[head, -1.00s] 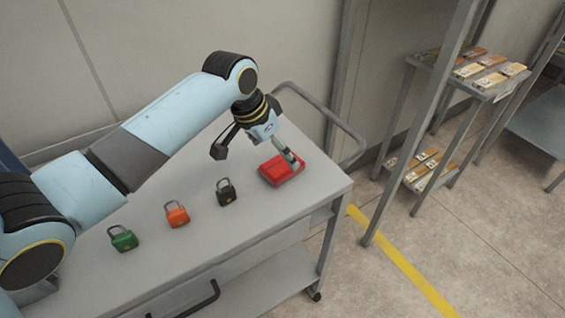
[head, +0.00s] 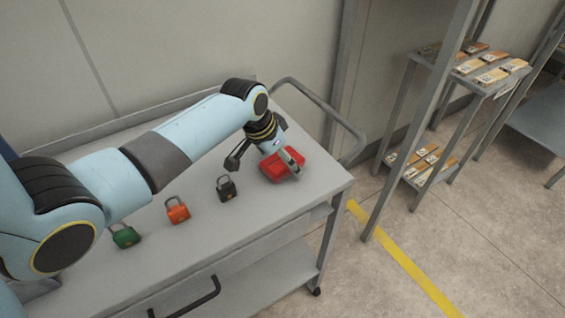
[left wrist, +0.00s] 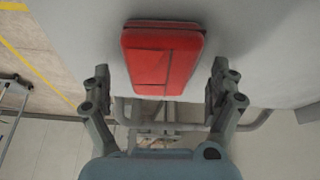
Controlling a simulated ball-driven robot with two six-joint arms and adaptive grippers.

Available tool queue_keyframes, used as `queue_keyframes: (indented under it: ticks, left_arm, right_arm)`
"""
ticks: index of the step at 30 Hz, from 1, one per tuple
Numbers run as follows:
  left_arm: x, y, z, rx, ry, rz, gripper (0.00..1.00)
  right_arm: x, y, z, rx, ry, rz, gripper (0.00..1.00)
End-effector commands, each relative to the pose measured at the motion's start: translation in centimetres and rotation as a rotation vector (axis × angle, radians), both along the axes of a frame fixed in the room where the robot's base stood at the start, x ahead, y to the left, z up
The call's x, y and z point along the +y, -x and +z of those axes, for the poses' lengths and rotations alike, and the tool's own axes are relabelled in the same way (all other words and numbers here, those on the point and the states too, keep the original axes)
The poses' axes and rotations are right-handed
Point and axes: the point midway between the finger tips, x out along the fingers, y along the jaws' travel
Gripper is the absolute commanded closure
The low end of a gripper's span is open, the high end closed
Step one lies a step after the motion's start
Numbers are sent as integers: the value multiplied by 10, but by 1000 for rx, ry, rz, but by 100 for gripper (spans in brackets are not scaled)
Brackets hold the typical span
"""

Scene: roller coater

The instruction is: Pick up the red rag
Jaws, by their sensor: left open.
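The red rag (head: 273,168) lies folded flat on the grey cart top near its right end. It also shows in the left wrist view (left wrist: 160,58) as a red folded block, at the top middle. My left gripper (head: 295,166) is just above the rag in the head view and partly covers it. In the left wrist view the left gripper (left wrist: 160,88) is open, with one finger on each side of the rag and gaps between them. Whether the fingertips reach down to the cart top is unclear. My right gripper is not in view.
The cart top (head: 235,225) also bears a black padlock (head: 226,189), an orange padlock (head: 178,212) and a green padlock (head: 126,238) left of the rag. The cart's handle rail (head: 325,104) rises behind it. A shelf rack (head: 470,75) stands at right.

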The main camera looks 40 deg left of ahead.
Motion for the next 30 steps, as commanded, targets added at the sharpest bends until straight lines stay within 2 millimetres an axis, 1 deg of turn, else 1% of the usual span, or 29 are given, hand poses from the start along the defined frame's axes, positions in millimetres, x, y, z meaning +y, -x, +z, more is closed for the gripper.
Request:
queue_keyframes:
  ticks: [9,17,20,30]
  left_arm:
    - [0,0,-4,0,0,1,8]
    - [0,0,-4,0,0,0,8]
    - [0,0,-4,0,0,0,19]
    - [0,0,-4,0,0,0,64]
  right_arm:
    - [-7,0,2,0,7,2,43]
    - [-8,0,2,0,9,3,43]
    - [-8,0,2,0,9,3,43]
    - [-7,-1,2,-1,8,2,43]
